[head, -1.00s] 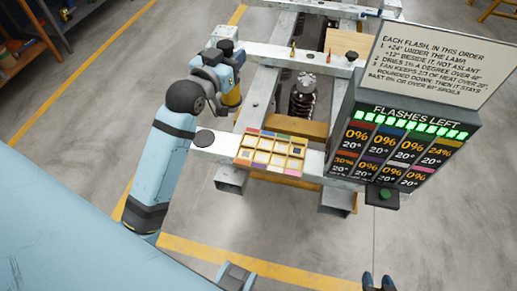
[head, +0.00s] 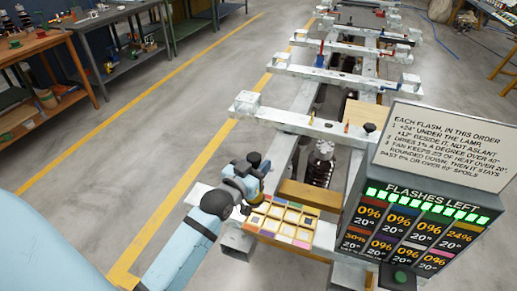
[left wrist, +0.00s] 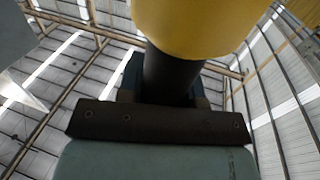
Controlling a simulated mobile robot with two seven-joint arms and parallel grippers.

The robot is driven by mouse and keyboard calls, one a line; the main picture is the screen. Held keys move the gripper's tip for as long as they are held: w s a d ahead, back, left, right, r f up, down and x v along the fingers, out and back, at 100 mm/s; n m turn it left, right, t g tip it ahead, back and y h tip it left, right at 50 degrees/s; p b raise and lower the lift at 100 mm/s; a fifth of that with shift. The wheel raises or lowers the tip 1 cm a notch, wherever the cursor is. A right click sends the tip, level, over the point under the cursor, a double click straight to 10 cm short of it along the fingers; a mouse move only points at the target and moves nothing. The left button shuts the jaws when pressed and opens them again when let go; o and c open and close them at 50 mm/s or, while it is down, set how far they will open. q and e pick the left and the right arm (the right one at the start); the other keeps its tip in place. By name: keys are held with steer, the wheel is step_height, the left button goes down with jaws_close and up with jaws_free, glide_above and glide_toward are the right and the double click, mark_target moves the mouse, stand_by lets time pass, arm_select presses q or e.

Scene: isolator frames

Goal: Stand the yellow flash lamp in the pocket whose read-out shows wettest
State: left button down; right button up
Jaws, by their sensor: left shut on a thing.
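The yellow flash lamp (left wrist: 205,25) fills the top of the left wrist view, with its dark stem between the fingers. My left gripper (head: 254,184) is shut on it at the left end of the pocket tray (head: 268,235) in the head view. The arm hides part of the lamp and the nearest pockets; I cannot tell whether the lamp touches the tray. The tray has square pockets with coloured edge tiles. The read-out board (head: 412,228) shows 30% at lower left, 24% at upper right and 0% elsewhere, all at 20°. My right gripper is out of view.
A rule sign (head: 445,150) stands above the board, beside a row of lit green lights (head: 425,205). A green button (head: 400,277) is below. Pale frame rails (head: 300,120) and a dark spring-like part (head: 320,172) lie behind the tray. Workbenches stand at far left.

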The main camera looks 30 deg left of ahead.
arm_select(q)
steer(key=shift+f, duration=4)
steer(key=c, duration=0.8)
jaws_free()
steer(key=shift+f+b, duration=0.15)
steer(key=shift+b, duration=0.15)
steer(key=shift+r, duration=0.2)
steer(key=s, duration=1.1)
steer(key=s+d+f+m+g+h, duration=0.1)
steer(key=s+d+f+g, duration=0.1)
steer(key=s+d+f, duration=0.1)
steer(key=s+d+f+g+h, duration=0.1)
steer(key=s+d+f+g, duration=0.1)
steer(key=d+f, duration=0.3)
steer(key=s+d+f+m+g, duration=0.1)
steer(key=s+d+f+g, duration=0.2)
steer(key=f, duration=0.4)
steer(key=shift+s+d+f+m+h+b, duration=0.2)
steer(key=shift+s+d+m+h+b, duration=0.1)
steer(key=shift+s+d+h, duration=0.25)
